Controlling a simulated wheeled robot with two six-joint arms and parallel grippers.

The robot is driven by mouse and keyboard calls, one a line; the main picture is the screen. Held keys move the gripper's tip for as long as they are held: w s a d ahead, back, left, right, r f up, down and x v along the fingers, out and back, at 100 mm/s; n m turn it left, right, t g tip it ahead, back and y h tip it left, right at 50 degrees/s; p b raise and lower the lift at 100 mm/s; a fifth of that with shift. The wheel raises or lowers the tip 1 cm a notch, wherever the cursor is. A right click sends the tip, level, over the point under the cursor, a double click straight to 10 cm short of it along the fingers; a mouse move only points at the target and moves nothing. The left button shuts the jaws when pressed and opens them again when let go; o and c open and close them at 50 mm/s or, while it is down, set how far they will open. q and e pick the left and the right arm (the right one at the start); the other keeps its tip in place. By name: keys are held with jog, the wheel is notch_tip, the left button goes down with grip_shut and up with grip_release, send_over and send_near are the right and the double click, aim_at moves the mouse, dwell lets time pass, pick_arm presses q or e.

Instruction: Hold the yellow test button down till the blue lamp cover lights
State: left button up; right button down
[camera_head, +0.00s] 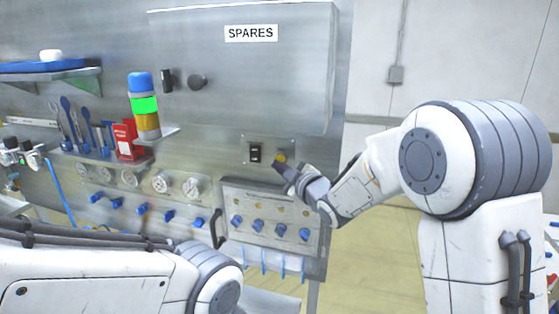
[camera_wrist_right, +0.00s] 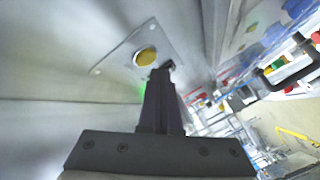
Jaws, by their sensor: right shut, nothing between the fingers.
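The yellow test button (camera_head: 281,157) sits on a small metal plate on the grey panel, right of a black switch. In the right wrist view the button (camera_wrist_right: 146,57) shows whole, round and uncovered. My right gripper (camera_head: 287,168) is shut and empty, its tip beside the button's lower right edge; the wrist view also shows the shut fingers (camera_wrist_right: 164,72). I cannot tell whether they touch the button. The blue lamp cover (camera_head: 140,82) tops a stack lamp on a small shelf. The green band (camera_head: 144,105) below it glows; the blue looks unlit. My left gripper is out of view.
The black rocker switch (camera_head: 255,153) is close to the button. Below are a hinged panel (camera_head: 271,192) with blue knobs and a dark handle (camera_head: 217,229). Gauges and blue valves lie left. The SPARES cabinet (camera_head: 240,75) is above. Floor is open to the right.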

jog(key=shift+w, duration=0.15)
jog(key=shift+w+d, duration=0.15)
jog(key=shift+w, duration=0.15)
jog(key=shift+w+d+b, duration=0.1)
jog(key=shift+w+b, duration=0.2)
jog(key=shift+w, duration=0.05)
dwell(1.6)
jog(key=shift+s+a+f+b, duration=0.1)
jog(key=shift+s+a+b, duration=0.1)
jog(key=shift+s+b, duration=0.45)
jog(key=shift+s, duration=0.15)
